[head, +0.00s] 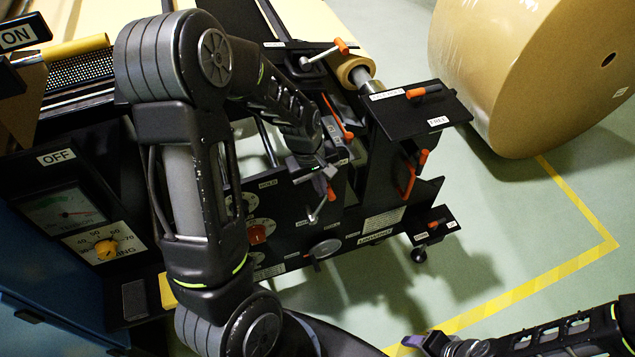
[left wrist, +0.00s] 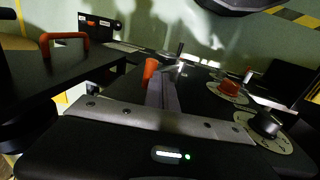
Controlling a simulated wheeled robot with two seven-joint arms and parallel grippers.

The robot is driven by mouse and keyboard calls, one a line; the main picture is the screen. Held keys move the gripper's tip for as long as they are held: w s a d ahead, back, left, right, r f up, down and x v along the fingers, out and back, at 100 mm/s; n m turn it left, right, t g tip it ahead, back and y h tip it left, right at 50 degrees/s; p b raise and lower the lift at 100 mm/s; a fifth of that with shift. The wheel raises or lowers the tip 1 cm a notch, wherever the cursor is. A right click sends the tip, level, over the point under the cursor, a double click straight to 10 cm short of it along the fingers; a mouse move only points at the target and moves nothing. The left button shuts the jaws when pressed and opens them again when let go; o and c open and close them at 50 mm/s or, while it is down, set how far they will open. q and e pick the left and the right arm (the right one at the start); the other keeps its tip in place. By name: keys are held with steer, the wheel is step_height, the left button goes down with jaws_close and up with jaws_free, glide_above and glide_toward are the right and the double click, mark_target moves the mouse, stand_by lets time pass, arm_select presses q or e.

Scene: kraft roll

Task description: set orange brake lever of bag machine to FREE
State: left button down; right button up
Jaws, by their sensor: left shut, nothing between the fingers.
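The bag machine is black, with several orange-handled levers. One orange lever (head: 415,93) lies on a black plate (head: 404,117) at the upper right, with a white label at its left and a FREE label (head: 438,121) near the plate's front edge. I take this for the brake lever. My left gripper (head: 325,172) is shut and empty over the machine's front panel, left of and below that plate. In the left wrist view its closed fingers (left wrist: 164,92) point away, beside an orange handle (left wrist: 150,70). My right gripper (head: 425,344) is partly cut off at the bottom; its jaws are unclear.
Other orange-handled levers stand close by: top (head: 341,46), right side (head: 423,157), lower right (head: 436,224) and below my left gripper (head: 331,193). The panel has dials and a red knob (head: 257,235). A large kraft roll (head: 530,70) stands behind right.

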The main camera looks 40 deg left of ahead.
arm_select(q)
steer(key=shift+w+d+f+g+y+p, duration=0.1)
steer(key=shift+w+d+g+y+p, duration=0.2)
steer(key=shift+w+d+g+p, duration=0.25)
steer(key=shift+w+d+f+g+y+p, duration=0.1)
steer(key=shift+w+d+g+y+p, duration=0.15)
steer(key=shift+w+p, duration=0.35)
steer(key=shift+w+d+f+g+y, duration=0.15)
steer(key=shift+f+g+y, duration=0.05)
steer(key=shift+g+y, duration=0.1)
arm_select(e)
step_height(320, 180, up, 4)
steer(key=shift+f, duration=0.15)
